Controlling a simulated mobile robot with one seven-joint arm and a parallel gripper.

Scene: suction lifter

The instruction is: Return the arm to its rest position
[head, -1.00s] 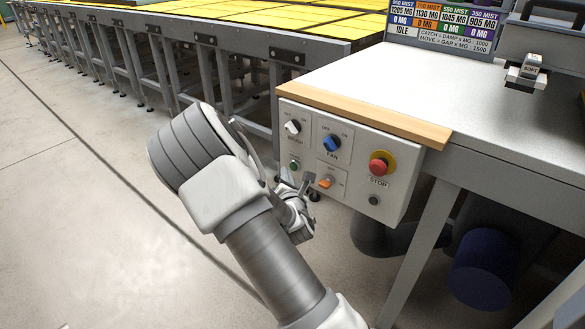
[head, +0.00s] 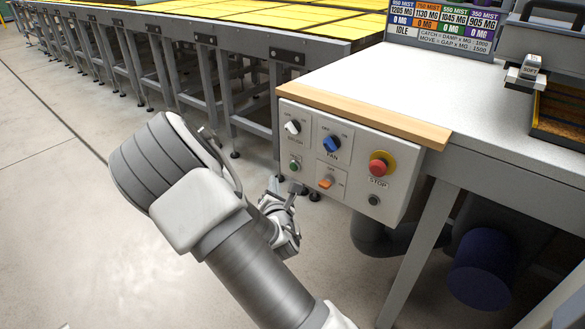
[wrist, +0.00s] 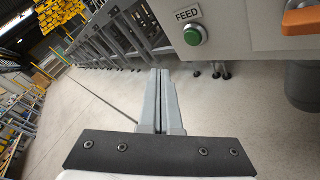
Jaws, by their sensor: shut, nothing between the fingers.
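My arm (head: 245,265) reaches up from the bottom of the head view, in front of the control panel (head: 345,160). My gripper (head: 283,186) is just left of and below the panel's lower left corner, apart from it. In the wrist view my gripper's fingers (wrist: 161,75) are together with nothing between them. The green FEED button (wrist: 194,35) is ahead of the fingertips and to the right, not touched; it also shows in the head view (head: 295,165).
The panel carries a blue FAN knob (head: 332,144), an orange switch (head: 326,183) and a red STOP button (head: 378,166). A worktable (head: 440,95) stands right, with a dark tray (head: 560,112) on it. A long yellow-topped table (head: 270,28) runs behind. Open floor (head: 60,200) lies left.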

